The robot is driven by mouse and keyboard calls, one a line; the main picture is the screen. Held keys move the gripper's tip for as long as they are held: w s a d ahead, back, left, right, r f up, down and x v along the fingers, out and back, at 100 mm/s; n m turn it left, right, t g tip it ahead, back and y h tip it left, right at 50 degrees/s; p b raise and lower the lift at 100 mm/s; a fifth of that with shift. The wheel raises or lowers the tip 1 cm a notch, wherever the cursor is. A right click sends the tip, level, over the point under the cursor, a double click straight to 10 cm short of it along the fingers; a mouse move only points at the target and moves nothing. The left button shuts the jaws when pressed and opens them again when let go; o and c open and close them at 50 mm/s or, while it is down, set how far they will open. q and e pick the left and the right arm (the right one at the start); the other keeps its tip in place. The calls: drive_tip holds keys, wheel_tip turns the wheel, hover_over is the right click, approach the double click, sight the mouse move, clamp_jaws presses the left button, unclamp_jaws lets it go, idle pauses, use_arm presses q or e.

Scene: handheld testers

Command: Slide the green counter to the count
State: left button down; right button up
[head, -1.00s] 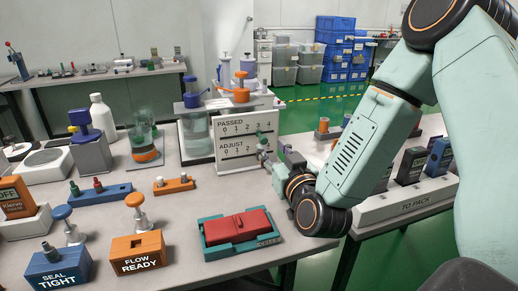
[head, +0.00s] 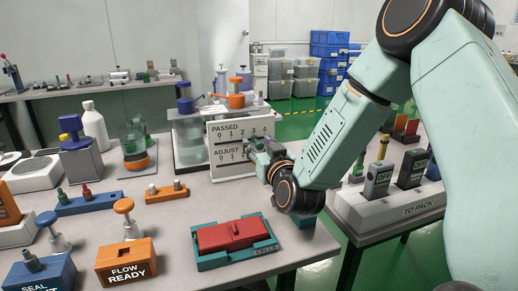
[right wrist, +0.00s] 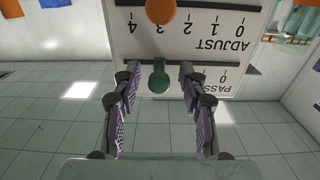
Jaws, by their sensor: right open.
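A white board (head: 221,156) stands on the table with a PASSED row above an ADJUST row, each with a dark slot. In the right wrist view the board (right wrist: 100,15) appears upside down. The green counter (right wrist: 158,77) sits on the PASSED slot there, around the middle to high numbers; its exact number is hidden. An orange counter (right wrist: 160,10) shows on the ADJUST side. My right gripper (right wrist: 158,74) is open, with its fingers on either side of the green counter and gaps showing. In the head view my right gripper (head: 258,147) is at the board's face. My left gripper is out of view.
A teal tray (head: 205,264) with a red case (head: 232,235) lies in front of the board. An orange FLOW READY block (head: 126,262) and a blue block (head: 42,272) stand at front left. A TO PACK rack (head: 385,212) stands to the right.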

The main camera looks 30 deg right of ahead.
drive_tip(key=shift+s+r, duration=0.1)
drive_tip(key=shift+c, duration=0.2)
clamp_jaws()
idle(0.5)
